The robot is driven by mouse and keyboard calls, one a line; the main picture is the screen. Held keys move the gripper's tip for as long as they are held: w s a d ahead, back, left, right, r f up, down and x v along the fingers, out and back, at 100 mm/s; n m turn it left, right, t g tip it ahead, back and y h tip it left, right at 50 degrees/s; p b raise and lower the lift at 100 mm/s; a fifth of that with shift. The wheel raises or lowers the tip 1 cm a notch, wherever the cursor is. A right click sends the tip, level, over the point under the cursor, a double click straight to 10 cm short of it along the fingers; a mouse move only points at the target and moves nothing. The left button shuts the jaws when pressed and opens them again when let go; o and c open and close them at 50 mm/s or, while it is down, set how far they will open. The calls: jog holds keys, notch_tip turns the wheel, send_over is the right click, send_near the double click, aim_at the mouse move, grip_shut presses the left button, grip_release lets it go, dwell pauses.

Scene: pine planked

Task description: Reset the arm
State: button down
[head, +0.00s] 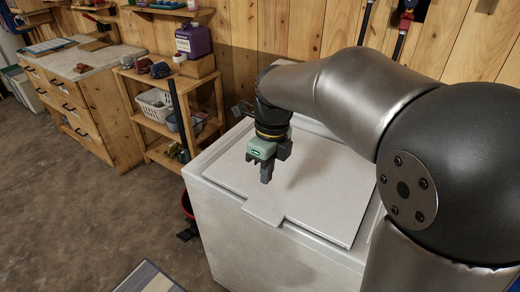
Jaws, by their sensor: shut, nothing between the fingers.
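My gripper (267,174) hangs from the end of my arm, pointing down, above the left part of a white chest with a flat lid (315,205). Its fingers are together with nothing between them. The fingertips appear apart from the lid, though the exact height is hard to tell. My arm reaches in from the right and hides part of the chest's right side and the wall behind it. The lid lies flat and looks shut, with a tab-like handle (264,214) at its front edge.
A wooden shelf (160,105) with a white basket (154,104) and a purple jug (193,40) stands left of the chest. A drawer cabinet (75,110) is farther left. The concrete floor (80,215) in front is mostly clear. A plank wall closes the back.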

jog(key=s+d+f+n, duration=0.3)
jog(key=s+n, duration=0.5)
jog(key=n, duration=0.5)
jog(key=s+d+f+n+t+h, duration=0.1)
jog(key=s+d+f+n, duration=0.3)
jog(key=s+n, duration=0.5)
jog(key=d+n, duration=0.1)
jog(key=n, duration=0.2)
jog(key=shift+d+n, duration=0.4)
